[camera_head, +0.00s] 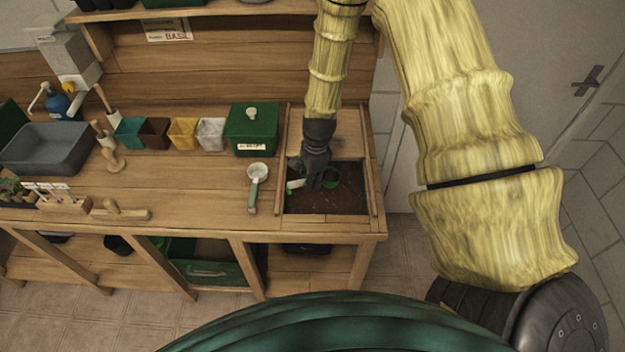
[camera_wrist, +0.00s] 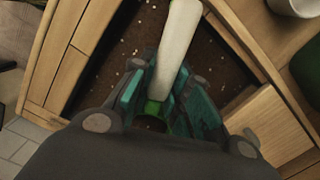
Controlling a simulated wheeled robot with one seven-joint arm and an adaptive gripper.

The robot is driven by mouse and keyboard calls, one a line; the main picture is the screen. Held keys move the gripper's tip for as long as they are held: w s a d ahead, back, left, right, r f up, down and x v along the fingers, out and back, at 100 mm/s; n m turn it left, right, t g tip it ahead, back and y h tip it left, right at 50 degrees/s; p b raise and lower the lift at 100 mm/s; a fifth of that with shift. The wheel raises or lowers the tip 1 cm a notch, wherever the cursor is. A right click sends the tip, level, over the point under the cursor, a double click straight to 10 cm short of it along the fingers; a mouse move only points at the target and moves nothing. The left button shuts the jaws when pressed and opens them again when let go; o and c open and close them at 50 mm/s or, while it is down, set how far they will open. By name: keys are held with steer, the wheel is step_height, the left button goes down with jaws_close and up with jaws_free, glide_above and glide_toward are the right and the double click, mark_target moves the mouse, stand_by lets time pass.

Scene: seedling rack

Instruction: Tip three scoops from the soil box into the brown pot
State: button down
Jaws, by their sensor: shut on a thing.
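My gripper (camera_head: 313,182) is low over the soil box (camera_head: 326,218), which is set into the right end of the bench and holds dark, speckled soil. It is shut on a scoop with a cream handle (camera_wrist: 178,48) and a green collar (camera_wrist: 153,107). In the head view the cream handle end (camera_head: 296,184) sticks out left of the fingers and a green part (camera_head: 331,177) shows to the right. The fingers hide much of the scoop, and I cannot tell how full it is. The brown pot (camera_head: 154,133) stands left on the bench, between a teal and a yellow pot.
A white pot (camera_head: 211,134) and a green lidded box (camera_head: 251,130) stand between the brown pot and soil box. A grey tub (camera_head: 48,147) and hand tools are farther left.

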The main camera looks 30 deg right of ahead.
steer(key=shift+h, duration=0.6)
steer(key=shift+a+r+p, duration=0.25)
steer(key=shift+r+p, duration=0.25)
steer(key=shift+r, duration=0.15)
steer(key=shift+a+r+p, duration=0.2)
steer(key=shift+r+p, duration=0.35)
steer(key=shift+r, duration=0.15)
steer(key=shift+a+r+p, duration=0.25)
steer(key=shift+r+p, duration=0.25)
steer(key=shift+r, duration=0.15)
steer(key=shift+w, duration=0.1)
steer(key=c, duration=2)
jaws_free()
jaws_close()
